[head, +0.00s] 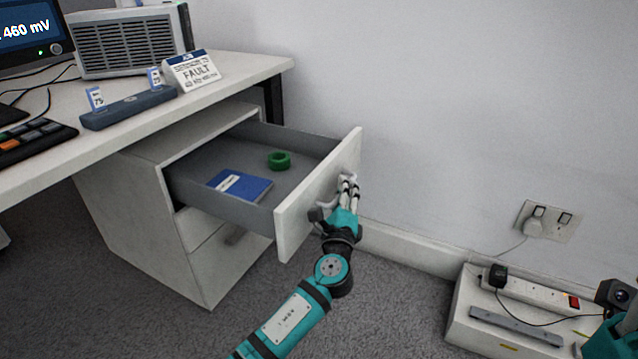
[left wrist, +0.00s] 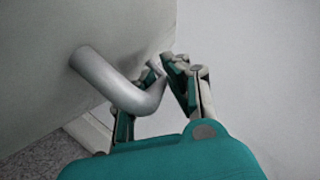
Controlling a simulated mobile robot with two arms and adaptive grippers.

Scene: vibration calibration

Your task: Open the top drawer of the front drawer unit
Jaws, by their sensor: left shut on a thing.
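The front drawer unit (head: 140,217) is white and stands under the desk. Its top drawer (head: 292,207) is pulled well out, with a blue notebook (head: 243,186) and a green ring-shaped roll (head: 279,160) inside. My left gripper (head: 346,188) is at the outer side of the drawer front, shut on the drawer handle. In the left wrist view the curved grey handle (left wrist: 120,92) runs from the drawer front to between the fingers (left wrist: 168,75). The handle's far end is hidden by the gripper. A teal part of my right arm shows at the right edge of the head view, its fingers out of view.
A white box with a power strip (head: 530,293) stands on the floor at the right. Carpet lies clear between.

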